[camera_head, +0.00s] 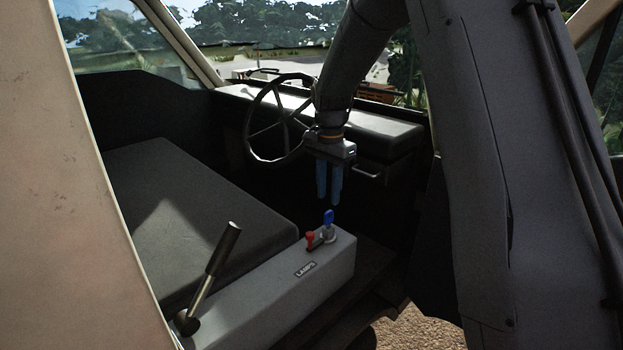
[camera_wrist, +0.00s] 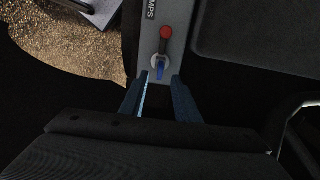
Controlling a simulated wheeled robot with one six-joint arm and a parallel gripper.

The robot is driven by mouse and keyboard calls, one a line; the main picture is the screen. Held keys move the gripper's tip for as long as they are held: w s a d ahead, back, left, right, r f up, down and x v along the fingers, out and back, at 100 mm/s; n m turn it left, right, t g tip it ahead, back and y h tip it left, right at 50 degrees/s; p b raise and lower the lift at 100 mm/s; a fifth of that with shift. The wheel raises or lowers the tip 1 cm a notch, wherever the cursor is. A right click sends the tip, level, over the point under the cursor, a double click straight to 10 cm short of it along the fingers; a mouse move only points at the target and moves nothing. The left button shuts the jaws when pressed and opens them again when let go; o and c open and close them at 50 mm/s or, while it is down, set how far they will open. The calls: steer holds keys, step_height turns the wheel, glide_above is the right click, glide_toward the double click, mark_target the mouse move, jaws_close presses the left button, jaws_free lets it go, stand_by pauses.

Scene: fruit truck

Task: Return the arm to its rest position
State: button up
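My gripper (camera_head: 329,200) points straight down inside the truck cab, its two blue fingers just above the grey console (camera_head: 265,300). It is open and empty, with a gap between the fingers in the wrist view (camera_wrist: 160,82). A blue key-like knob (camera_head: 328,217) stands upright on the console right below the fingertips. In the wrist view the blue knob (camera_wrist: 160,70) shows between and just beyond the tips, with no clear contact. A red knob (camera_head: 310,237) sits beside it. My arm hangs down from the top of the head view.
The steering wheel (camera_head: 278,118) and dashboard (camera_head: 375,128) are close behind my gripper. A lever (camera_head: 214,270) rises from the console's near end. The dark seat (camera_head: 190,215) lies to the left. A beige cab pillar (camera_head: 60,200) fills the left edge.

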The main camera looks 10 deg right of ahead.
steer(key=s+f+n, duration=0.1)
steer(key=s+n, duration=0.2)
steer(key=s, duration=0.6)
steer(key=s+f+n+t, duration=0.1)
steer(key=s+n, duration=0.3)
steer(key=s, duration=0.4)
steer(key=s+f+n, duration=0.2)
steer(key=s+n, duration=0.2)
steer(key=s, duration=0.5)
steer(key=shift+s+d+f+b, duration=0.2)
steer(key=shift+s+f+b, duration=0.1)
steer(key=shift+b, duration=0.1)
